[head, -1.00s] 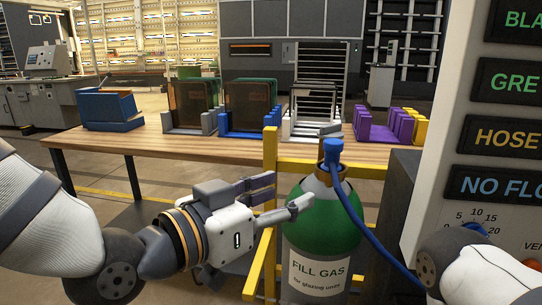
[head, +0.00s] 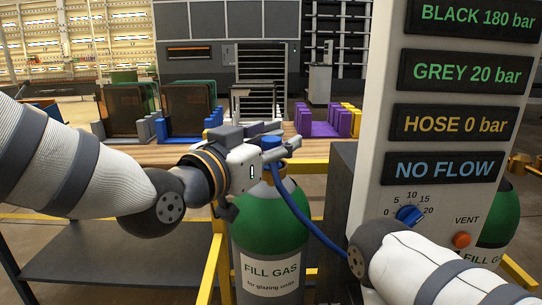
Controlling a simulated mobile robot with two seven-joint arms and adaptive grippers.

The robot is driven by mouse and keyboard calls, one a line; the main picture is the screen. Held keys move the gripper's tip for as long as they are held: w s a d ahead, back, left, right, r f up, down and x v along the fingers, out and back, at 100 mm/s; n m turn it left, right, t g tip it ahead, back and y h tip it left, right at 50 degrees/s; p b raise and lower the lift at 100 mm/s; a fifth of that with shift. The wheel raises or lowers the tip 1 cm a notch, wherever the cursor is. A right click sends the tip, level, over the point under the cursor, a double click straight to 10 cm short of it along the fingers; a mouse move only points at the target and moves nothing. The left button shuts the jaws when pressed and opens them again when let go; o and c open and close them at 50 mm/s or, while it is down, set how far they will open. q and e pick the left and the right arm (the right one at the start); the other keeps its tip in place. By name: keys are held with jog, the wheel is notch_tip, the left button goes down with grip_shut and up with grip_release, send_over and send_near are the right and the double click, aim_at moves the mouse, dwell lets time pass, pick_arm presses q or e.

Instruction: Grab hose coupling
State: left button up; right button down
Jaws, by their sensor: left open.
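The blue hose coupling (head: 270,143) sits on top of the green gas cylinder (head: 262,218) labelled FILL GAS. A blue hose (head: 301,207) runs from it down to the right, behind my right arm. My left gripper (head: 284,139) is open, at the height of the coupling. Its fingers point right, and the coupling shows between them in the picture, partly covered. I cannot tell whether the fingers touch it. My right arm comes in at the lower right, but its gripper is not in view.
A panel (head: 385,140) at the right reads HOSE 0 bar and NO FLOW, with a blue knob (head: 409,215) and an orange vent button (head: 461,240). A yellow frame (head: 217,262) stands around the cylinder. Behind is a wooden table (head: 180,153) with racks. Another green cylinder (head: 497,220) stands right.

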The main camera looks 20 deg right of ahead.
pick_arm(q)
grip_shut()
